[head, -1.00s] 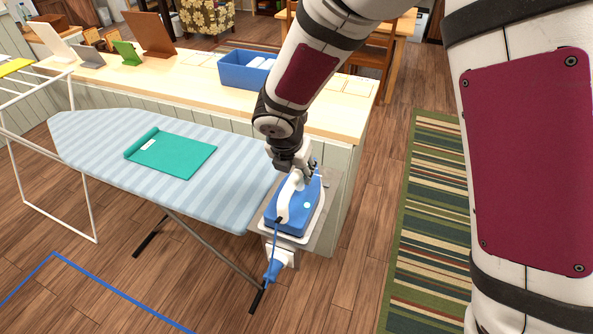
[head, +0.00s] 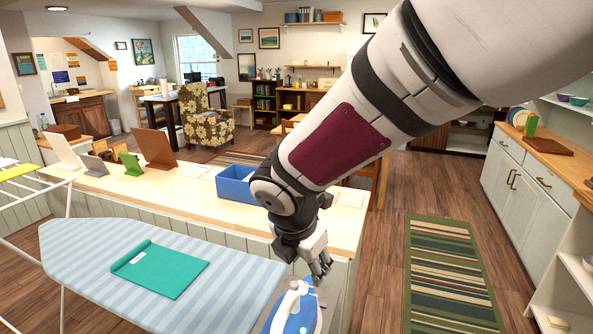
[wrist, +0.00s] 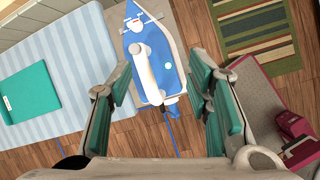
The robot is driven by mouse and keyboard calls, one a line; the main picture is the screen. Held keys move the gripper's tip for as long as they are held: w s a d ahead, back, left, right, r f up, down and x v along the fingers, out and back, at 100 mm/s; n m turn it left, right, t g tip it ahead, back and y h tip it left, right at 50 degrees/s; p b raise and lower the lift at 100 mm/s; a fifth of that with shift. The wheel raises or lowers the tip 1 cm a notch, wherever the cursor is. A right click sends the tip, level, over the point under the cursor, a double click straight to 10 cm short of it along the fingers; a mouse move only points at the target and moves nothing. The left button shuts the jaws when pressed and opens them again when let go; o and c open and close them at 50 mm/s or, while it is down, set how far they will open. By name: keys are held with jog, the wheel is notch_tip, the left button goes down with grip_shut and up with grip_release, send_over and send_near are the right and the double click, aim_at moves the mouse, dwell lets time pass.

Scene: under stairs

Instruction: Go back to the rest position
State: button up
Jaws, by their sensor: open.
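My gripper (head: 318,268) is open and empty, above the blue and white iron. In the wrist view its two fingers (wrist: 160,100) stand wide apart, with the iron beyond and between them. The iron (head: 295,312) rests on the stand at the right end of the ironing board, partly cut off by the bottom of the head view. It shows more fully in the wrist view (wrist: 166,75), white handle up. The fingers look clear of the handle.
The striped ironing board (head: 75,250) carries a folded teal cloth (head: 160,270). Behind it runs a counter (head: 195,190) with a blue bin (head: 235,185) and upright boards. A white drying rack (head: 22,205) stands at left. Open floor and a striped rug (head: 450,270) lie at right.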

jog(key=s+d+r+m, duration=0.4)
jog(key=s+d+m, duration=0.1)
jog(key=m, duration=0.4)
jog(key=s+d+r+m+y, duration=0.1)
jog(key=s+d+r+m, duration=0.2)
jog(key=s+d+m, duration=0.3)
jog(key=s+d+r+m+t, duration=0.1)
jog(key=s+d+r+m, duration=0.3)
jog(key=s+m, duration=0.5)
jog(key=d+m, duration=0.2)
jog(key=m, duration=0.1)
jog(key=shift+d+r+m+y, duration=0.2)
jog(key=shift+r+m+y, duration=0.1)
jog(key=shift+r+m, duration=0.1)
jog(key=shift+a, duration=0.1)
